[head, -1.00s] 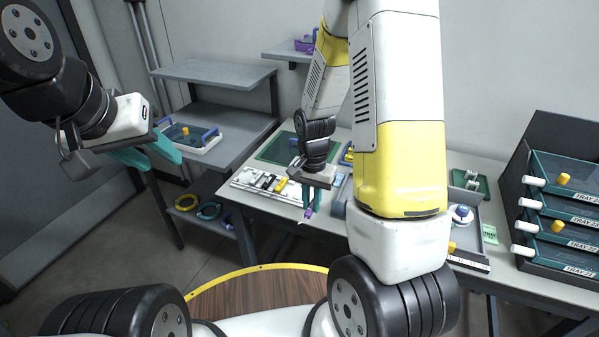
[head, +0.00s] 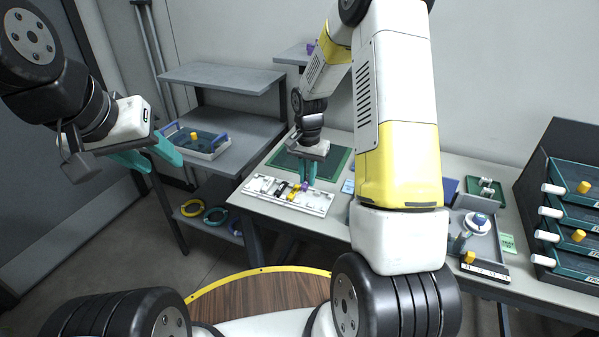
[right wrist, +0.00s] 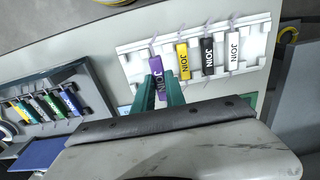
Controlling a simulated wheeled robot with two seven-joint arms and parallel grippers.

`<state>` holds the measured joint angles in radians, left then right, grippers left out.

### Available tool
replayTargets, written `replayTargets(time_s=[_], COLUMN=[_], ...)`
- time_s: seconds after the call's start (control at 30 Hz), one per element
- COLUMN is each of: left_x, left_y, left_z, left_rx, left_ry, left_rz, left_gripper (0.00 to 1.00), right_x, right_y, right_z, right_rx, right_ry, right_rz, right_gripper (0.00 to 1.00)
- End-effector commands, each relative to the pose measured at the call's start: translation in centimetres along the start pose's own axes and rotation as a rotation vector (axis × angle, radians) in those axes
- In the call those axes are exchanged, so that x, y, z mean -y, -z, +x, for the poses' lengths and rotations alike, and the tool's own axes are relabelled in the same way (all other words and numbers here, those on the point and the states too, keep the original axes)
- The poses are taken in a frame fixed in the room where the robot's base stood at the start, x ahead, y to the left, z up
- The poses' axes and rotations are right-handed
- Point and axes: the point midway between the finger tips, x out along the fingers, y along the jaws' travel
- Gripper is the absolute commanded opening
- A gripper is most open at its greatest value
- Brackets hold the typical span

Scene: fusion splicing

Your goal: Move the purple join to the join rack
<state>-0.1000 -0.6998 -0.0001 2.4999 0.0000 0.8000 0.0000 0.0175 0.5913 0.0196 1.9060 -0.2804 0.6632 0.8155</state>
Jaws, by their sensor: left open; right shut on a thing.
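The purple join (right wrist: 156,72) is between the teal fingers of my right gripper (right wrist: 160,92), which is shut on it. The white join rack (right wrist: 257,50) lies beneath and beyond it in the right wrist view. The purple join is over the rack's left part, beside the yellow join (right wrist: 182,60); contact with the rack cannot be told. A black join and a white join (right wrist: 232,46) sit further right. In the head view my right gripper (head: 308,172) is at the rack (head: 316,202), with the purple join (head: 305,186) low between its fingers. My left gripper (head: 153,157) is open and empty, raised at the left.
A green mat (head: 338,158) lies behind the rack on the table. A grey tray (right wrist: 93,88) with several coloured pieces is at the left in the right wrist view. A shelf unit (head: 245,135) stands left of the table, and a tray cabinet (head: 530,180) stands right.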

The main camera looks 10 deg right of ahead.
Motion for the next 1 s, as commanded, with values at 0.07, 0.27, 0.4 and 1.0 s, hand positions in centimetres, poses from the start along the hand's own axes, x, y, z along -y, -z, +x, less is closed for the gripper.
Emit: replayTargets(time_s=[0.07,0.27,0.4,1.0], left_x=[0.0,0.0,0.0,0.0], left_y=[0.0,0.0,0.0,0.0], left_z=[0.0,0.0,0.0,0.0], left_rx=[0.000,0.000,0.000,0.000], left_ry=[0.000,0.000,0.000,0.000], left_rz=[0.000,0.000,0.000,0.000], left_gripper=[0.41,0.41,0.41,0.41], right_x=[0.0,0.0,0.0,0.0], right_y=[0.0,0.0,0.0,0.0], right_z=[0.2,1.4,2.6,4.5], right_rx=[0.001,0.002,0.002,0.000], right_ry=[-0.001,-0.001,-0.001,0.000], right_rz=[0.000,0.001,0.000,0.000], right_gripper=[0.00,0.00,0.00,0.00])
